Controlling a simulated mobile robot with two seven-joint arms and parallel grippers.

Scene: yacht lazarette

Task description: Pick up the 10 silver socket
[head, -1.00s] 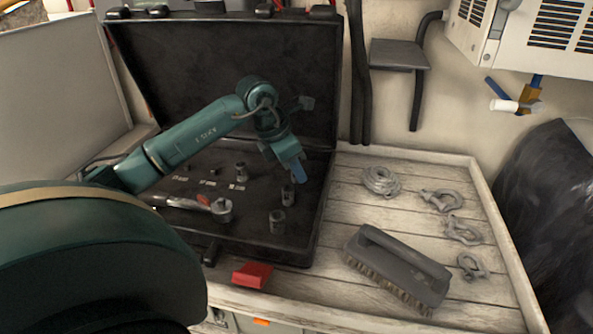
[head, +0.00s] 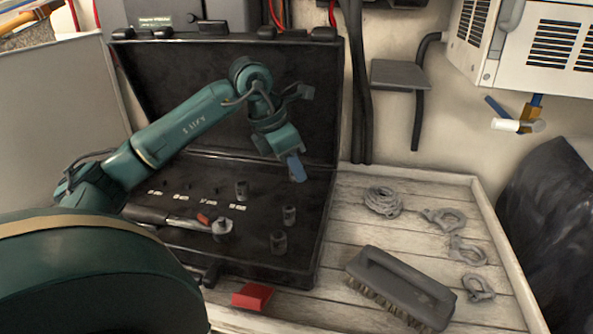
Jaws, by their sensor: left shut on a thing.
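My left gripper (head: 297,168) hangs above the right side of the open black case, blue fingertips pointing down. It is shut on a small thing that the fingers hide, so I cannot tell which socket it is. Smaller sockets (head: 189,183) stand in a row to the left, behind white labels too blurred to read. My right gripper is not in view.
The black case (head: 312,265) has its lid raised behind the gripper. A ratchet (head: 221,229) lies in it. A red block (head: 253,296) sits at its front edge. A brush (head: 400,288), coiled rope (head: 382,201) and metal shackles (head: 468,252) lie on the planks to the right.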

